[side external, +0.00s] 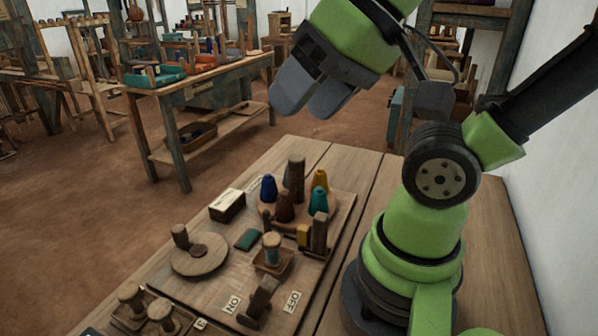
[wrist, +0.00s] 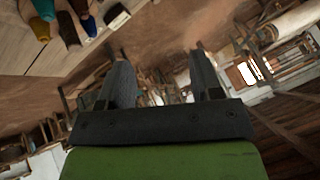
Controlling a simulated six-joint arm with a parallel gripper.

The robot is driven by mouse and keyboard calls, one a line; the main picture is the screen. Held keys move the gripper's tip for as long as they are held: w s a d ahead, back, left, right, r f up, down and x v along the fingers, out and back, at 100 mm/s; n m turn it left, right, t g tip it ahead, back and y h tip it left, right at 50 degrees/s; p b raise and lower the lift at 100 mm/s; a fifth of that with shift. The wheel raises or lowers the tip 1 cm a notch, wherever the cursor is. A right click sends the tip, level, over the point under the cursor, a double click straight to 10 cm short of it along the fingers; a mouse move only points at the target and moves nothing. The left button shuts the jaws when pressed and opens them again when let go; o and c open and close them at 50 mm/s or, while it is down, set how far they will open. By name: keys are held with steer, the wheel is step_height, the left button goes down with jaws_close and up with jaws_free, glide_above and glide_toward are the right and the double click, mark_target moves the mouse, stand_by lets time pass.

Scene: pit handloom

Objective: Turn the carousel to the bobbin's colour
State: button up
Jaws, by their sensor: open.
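The carousel (side external: 276,219) stands on a board on the bench in the side view, with a brown centre post (side external: 296,180). Around it are a blue cone (side external: 268,188), a dark red-brown cone (side external: 285,207), a teal cone (side external: 318,201) and a yellow cone (side external: 320,179). Another cone behind the post is mostly hidden. Some cones also show at the wrist view's upper left. The bobbin (side external: 271,247) stands upright in a small wooden holder in front; its thread looks pale greenish, but I cannot tell exactly. My gripper (side external: 313,100) is open and empty, high above and beyond the carousel.
A wooden block (side external: 319,232) stands right of the bobbin. Spools stand at the front left. The air around my gripper is clear.

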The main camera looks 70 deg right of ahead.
steer(key=shift+o, duration=0.5)
steer(key=m+g+h, duration=0.2)
steer(key=m+g, duration=0.5)
glide_above(296, 157)
step_height(296, 157, down, 10)
step_height(296, 157, down, 10)
steer(key=shift+r, duration=0.2)
jaws_close()
